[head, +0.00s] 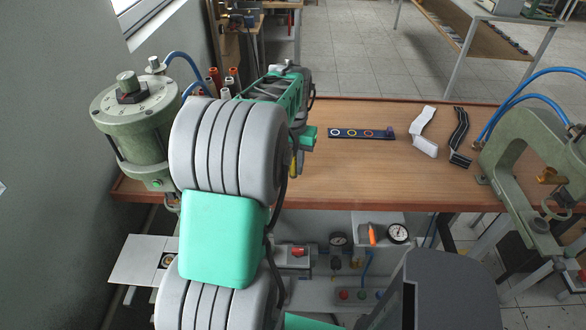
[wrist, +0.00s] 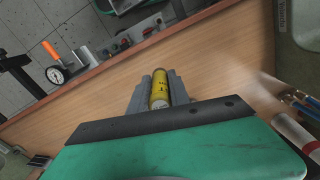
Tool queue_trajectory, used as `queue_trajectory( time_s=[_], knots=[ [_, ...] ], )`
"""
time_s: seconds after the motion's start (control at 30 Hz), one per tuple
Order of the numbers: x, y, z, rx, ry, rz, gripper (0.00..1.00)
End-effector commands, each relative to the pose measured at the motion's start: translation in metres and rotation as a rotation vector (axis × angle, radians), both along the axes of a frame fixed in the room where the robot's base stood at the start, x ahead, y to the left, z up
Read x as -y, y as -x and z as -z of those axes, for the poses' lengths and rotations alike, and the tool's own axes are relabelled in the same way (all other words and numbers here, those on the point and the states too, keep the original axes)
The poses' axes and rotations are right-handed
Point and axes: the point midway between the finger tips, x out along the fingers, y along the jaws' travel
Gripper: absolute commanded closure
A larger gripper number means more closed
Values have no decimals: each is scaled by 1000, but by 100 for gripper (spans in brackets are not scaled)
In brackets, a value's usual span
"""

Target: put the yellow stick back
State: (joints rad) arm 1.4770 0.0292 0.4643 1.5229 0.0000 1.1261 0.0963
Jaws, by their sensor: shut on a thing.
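My gripper (wrist: 158,88) is shut on the yellow stick (wrist: 160,92), seen in the wrist view between its two grey fingers. The stick has small dark print on it and a pale end towards the camera. In the head view a bit of the yellow stick (head: 293,168) shows beside my arm, above the wooden table; my arm hides most of the gripper. A dark blue strip (head: 345,133) with several coloured rings, one of them yellow, lies on the table to the right of the gripper, apart from it.
Orange-red and white sticks (head: 231,72) stand at the table's back left. A green machine (head: 129,125) stands at left, another (head: 520,140) at right with blue hoses. A white piece (head: 424,145) and a black strip (head: 460,137) lie at right. The table's (head: 370,180) front middle is clear.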

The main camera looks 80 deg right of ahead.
Motion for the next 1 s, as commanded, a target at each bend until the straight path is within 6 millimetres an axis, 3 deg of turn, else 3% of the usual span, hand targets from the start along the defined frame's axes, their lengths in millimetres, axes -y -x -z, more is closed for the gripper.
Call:
queue_trajectory(
  time_s=[0.2,0.37,0.7,0.73,1.0],
  knots=[
    [17,-4,21,0,-1,2,100],
    [15,-3,47,0,-1,2,100],
    [15,-3,53,0,1,2,100],
    [15,-3,53,0,1,2,76],
    [15,-3,52,0,1,2,55]
  ],
)
